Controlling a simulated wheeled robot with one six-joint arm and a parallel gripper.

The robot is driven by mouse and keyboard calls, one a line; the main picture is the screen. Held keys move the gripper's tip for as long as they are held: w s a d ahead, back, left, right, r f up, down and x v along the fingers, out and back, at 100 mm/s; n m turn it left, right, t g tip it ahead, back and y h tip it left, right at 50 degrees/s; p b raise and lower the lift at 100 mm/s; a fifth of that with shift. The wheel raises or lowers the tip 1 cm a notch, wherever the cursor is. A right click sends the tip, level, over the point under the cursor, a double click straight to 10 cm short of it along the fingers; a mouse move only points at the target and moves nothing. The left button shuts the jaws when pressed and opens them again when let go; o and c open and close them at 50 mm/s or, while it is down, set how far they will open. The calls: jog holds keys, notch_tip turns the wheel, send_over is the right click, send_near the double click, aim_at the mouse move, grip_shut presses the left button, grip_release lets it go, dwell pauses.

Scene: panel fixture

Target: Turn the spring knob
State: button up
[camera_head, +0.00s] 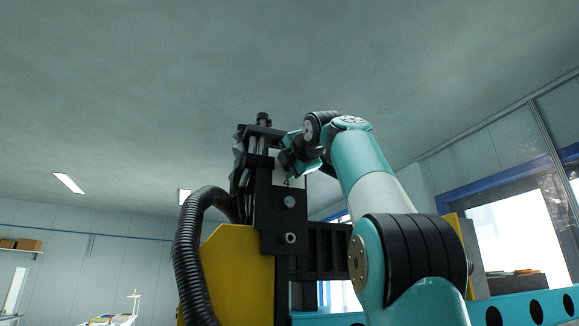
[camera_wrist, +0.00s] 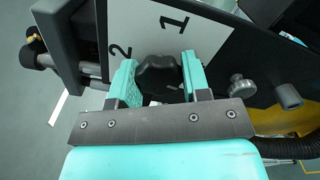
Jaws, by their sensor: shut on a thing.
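The spring knob (camera_wrist: 158,76) is black and lobed, in front of a white label plate (camera_wrist: 207,38) marked 1 and 2. In the wrist view my gripper (camera_wrist: 157,64) has its two teal fingers on either side of the knob and is shut on it. The numeral 1 shows above the knob and the 2 above the left finger. In the head view my gripper (camera_head: 292,160) is at the upper part of the dark fixture (camera_head: 268,205), and the knob itself is hidden there.
A small silver knob (camera_wrist: 242,86) and a grey round stud (camera_wrist: 288,96) stick out of the panel right of my gripper. Grey rods and a dark block are at the left. A black corrugated hose (camera_head: 188,250) and a yellow housing (camera_head: 238,270) flank the fixture.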

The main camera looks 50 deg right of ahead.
jog(key=shift+f+n, duration=0.1)
jog(key=shift+n, duration=1)
jog(key=o, duration=0.9)
jog(key=shift+a, duration=0.1)
